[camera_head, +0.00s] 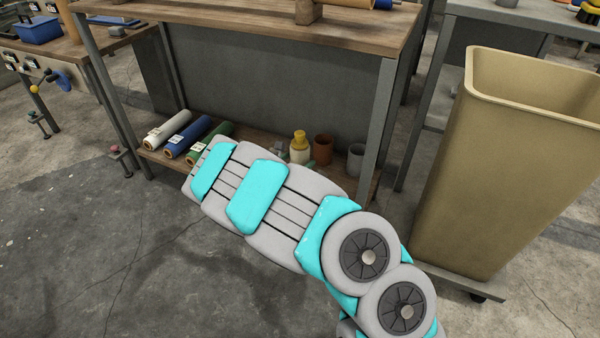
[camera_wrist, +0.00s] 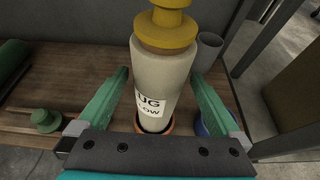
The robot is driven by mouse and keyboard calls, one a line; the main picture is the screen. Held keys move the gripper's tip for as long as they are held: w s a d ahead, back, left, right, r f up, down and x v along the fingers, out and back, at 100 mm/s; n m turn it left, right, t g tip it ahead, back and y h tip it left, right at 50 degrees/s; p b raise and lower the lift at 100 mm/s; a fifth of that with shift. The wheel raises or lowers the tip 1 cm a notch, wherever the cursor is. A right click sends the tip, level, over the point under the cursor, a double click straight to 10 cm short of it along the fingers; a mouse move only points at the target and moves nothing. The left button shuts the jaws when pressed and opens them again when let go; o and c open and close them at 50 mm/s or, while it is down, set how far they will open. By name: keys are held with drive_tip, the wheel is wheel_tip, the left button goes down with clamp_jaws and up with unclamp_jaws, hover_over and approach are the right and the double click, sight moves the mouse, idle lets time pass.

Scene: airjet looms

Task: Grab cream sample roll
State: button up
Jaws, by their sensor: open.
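A cream roll (camera_wrist: 160,72) with a yellow flanged end and a white label with partly hidden black lettering fills the middle of the wrist view. My gripper (camera_wrist: 160,80) is open, with one green finger on each side of it. Gaps show beside the fingers, so I see no grip. An orange-brown ring shows at its near end. In the head view, a cream piece (camera_head: 299,150) with a yellow top stands on the lower shelf beyond my arm, which hides my gripper there. A white or cream roll (camera_head: 168,129) lies at the shelf's left.
Blue (camera_head: 187,137) and green (camera_head: 215,140) rolls lie on the wooden lower shelf (camera_wrist: 85,100). A brown cup (camera_head: 323,148) and grey cup (camera_head: 356,159) stand to the right. The tabletop (camera_head: 250,18) is above. A large tan bin (camera_head: 500,150) stands at right.

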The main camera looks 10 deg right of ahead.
drive_tip(key=shift+x, duration=1.05)
clamp_jaws()
